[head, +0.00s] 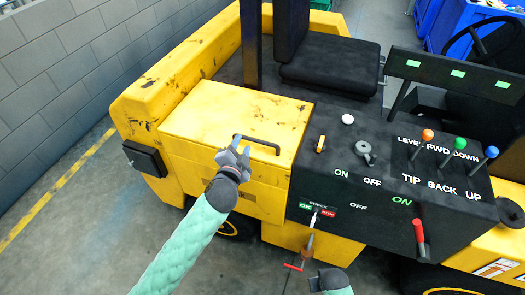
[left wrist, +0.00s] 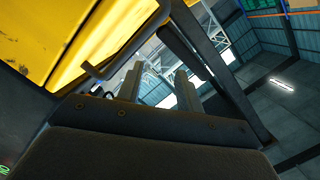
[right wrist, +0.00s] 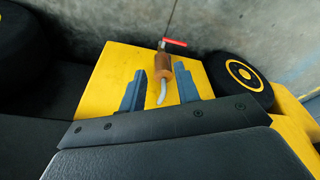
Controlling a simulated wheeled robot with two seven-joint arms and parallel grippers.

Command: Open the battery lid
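The battery lid (head: 215,103) is the worn yellow top of the box at the left of the vehicle. It looks closed in the head view. A dark bar handle (head: 262,143) stands on it near the front edge. My left gripper (head: 236,150) is at the handle's left end. In the left wrist view its fingers (left wrist: 160,85) are apart, with nothing seen between them. The handle (left wrist: 128,54) passes beside the left fingertip there; contact is unclear. My right gripper (right wrist: 160,88) is open, low in front of the vehicle; only part of it shows in the head view.
A brown-handled fitting with a red bar (right wrist: 163,72) hangs below the console. The black console (head: 385,170) right of the lid carries switches and levers, including a red-handled one (head: 419,232). A dark post (head: 251,45) and a seat (head: 330,65) stand behind. A grey wall (head: 70,70) is left.

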